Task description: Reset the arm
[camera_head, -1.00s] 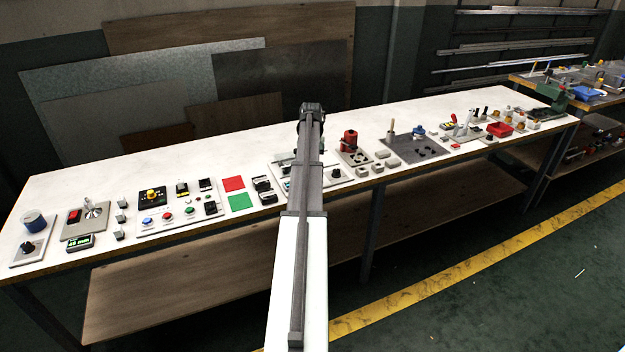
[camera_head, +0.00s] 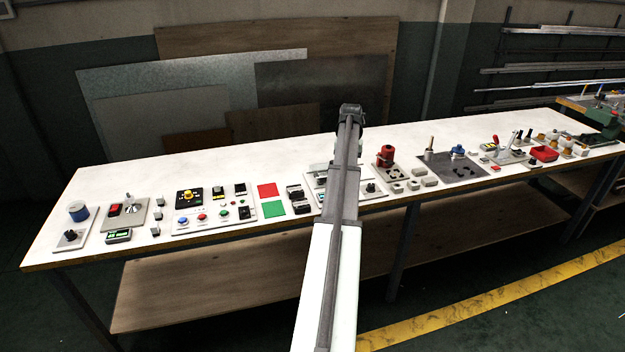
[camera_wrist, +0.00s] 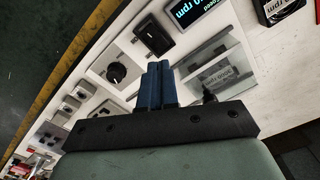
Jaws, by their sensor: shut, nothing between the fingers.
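My gripper shows in the wrist view with its two blue fingers (camera_wrist: 156,85) side by side and touching, with nothing between them. In the wrist view the fingers hang over a light panel with a black knob (camera_wrist: 117,73) and a black switch block (camera_wrist: 153,36). In the head view my arm reaches up the middle of the picture over the white bench (camera_head: 262,150), and its fingers are hidden behind the arm. The arm covers part of the panel (camera_head: 374,198) below it.
Right are a red device (camera_head: 386,157), a dark plate (camera_head: 452,167) and a red tray (camera_head: 544,154). The bench's back strip is clear. Metal sheets (camera_head: 320,92) lean behind.

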